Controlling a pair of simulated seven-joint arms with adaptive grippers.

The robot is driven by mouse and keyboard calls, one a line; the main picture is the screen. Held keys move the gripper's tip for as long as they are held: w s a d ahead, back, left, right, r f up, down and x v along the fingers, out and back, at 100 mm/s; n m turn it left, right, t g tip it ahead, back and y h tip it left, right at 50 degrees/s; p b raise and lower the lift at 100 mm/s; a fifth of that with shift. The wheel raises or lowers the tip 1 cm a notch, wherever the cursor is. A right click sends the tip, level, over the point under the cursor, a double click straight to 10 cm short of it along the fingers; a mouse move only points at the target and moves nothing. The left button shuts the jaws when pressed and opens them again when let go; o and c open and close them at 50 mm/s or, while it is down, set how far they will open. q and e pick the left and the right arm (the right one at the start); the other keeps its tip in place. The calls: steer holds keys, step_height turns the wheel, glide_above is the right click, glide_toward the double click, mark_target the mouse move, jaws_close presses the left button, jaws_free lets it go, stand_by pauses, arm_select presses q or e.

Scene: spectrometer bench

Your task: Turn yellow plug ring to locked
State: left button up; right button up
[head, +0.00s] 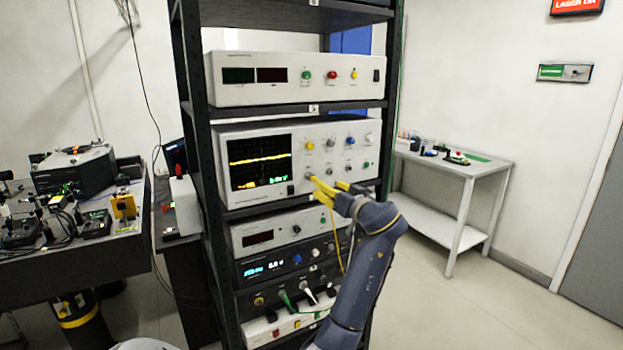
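My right gripper (318,188) has yellow fingers and reaches in from the lower right. Its fingertips are at the lower front panel of the oscilloscope (268,197), near the bottom row of sockets. A thin yellow cable (338,250) hangs down from beside the fingers. The yellow plug and its ring cannot be made out apart from the yellow fingers, so the ring's position is hidden. Whether the fingers are closed on the plug cannot be told. My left gripper is out of view.
The oscilloscope stands in a black rack (196,130). A white instrument (295,78) sits above it and several units below, with green and white cables at the bottom. An optics table (110,245) is at left. A side table (470,168) is at right, with open floor before it.

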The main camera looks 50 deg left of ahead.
mark_target(313, 178)
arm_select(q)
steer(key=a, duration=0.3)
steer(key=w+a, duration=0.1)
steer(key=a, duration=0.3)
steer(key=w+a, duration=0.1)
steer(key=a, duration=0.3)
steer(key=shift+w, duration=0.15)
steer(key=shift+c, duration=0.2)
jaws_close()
